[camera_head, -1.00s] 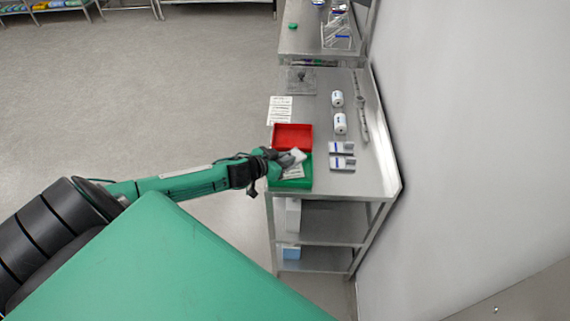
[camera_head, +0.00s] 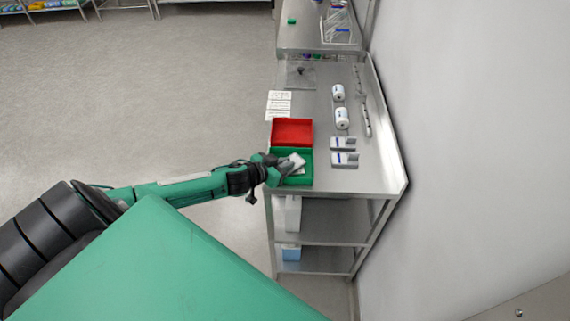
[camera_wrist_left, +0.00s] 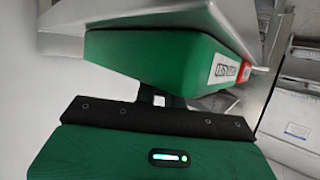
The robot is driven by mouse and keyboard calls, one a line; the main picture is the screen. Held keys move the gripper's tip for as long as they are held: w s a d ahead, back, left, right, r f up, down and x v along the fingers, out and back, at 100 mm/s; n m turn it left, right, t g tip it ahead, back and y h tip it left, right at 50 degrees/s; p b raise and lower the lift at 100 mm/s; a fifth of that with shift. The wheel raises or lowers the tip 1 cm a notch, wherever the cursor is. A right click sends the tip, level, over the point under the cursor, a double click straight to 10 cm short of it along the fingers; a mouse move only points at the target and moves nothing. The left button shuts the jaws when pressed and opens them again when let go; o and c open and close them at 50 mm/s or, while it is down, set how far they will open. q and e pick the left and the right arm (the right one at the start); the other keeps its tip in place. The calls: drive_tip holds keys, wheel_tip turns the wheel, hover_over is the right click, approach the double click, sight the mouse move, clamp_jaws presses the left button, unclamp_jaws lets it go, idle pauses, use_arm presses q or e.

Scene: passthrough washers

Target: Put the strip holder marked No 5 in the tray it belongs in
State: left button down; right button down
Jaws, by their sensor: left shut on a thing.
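My left gripper (camera_head: 284,166) is shut on a white strip holder (camera_head: 295,160), tilted over the green tray (camera_head: 307,180). I cannot read its number, and the fingers hide part of it. I cannot tell whether it touches the tray. The red tray (camera_head: 293,130) stands directly behind the green one. In the left wrist view, the green tray's side (camera_wrist_left: 150,62) fills the upper middle and bears a white label too blurred to read. The held holder cannot be made out there. My right gripper is not in view.
Two white and blue items (camera_head: 343,144) (camera_head: 344,159) lie right of the trays. Two white bottles (camera_head: 338,92) (camera_head: 341,117) stand behind them. A printed sheet (camera_head: 278,104) lies at the left edge of the steel table (camera_head: 375,178). A wall runs along the right.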

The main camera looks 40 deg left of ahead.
use_arm(q)
drive_tip(key=shift+f, duration=0.3)
drive_tip(key=c, duration=1.5)
unclamp_jaws()
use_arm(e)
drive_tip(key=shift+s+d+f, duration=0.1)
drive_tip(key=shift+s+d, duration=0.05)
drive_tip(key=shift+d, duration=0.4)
use_arm(q)
drive_tip(key=shift+r, duration=0.1)
